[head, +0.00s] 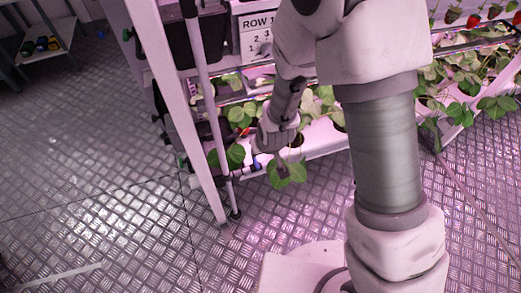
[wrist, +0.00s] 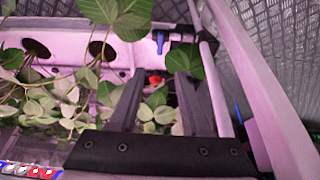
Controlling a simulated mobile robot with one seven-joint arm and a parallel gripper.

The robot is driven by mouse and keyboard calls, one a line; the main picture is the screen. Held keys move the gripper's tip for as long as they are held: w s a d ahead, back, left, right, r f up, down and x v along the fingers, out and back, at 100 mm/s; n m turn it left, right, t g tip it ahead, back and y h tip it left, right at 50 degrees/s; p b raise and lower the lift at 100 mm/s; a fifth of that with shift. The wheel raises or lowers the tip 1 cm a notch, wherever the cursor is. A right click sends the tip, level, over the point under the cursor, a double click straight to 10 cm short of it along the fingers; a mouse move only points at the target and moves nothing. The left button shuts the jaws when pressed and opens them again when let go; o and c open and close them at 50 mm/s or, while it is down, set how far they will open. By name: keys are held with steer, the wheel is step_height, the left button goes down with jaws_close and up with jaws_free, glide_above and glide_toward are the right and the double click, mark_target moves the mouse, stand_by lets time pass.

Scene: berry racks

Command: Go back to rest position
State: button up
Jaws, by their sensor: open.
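My gripper (wrist: 160,76) is open in the wrist view, with its two dark fingers apart and pointing into the strawberry rack. Leaves and a small red berry (wrist: 156,79) show between and beyond the fingers, and I see nothing gripped. In the head view my arm reaches down to the rack's lower trough (head: 325,140), and the wrist is among the leaves. The fingertips there are small and partly lost against the plants. A bit of red (head: 243,131) shows in the leaves left of the wrist.
A pale rack post (head: 185,125) stands left of my arm; a white frame bar (wrist: 262,85) runs close right of the fingers. A row sign (head: 258,35) hangs above. The metal floor (head: 85,180) at left is clear, with a shelf (head: 45,45) far back.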

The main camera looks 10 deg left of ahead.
steer(key=shift+s+d+r, duration=0.1)
steer(key=shift+r, duration=0.2)
stand_by(0.4)
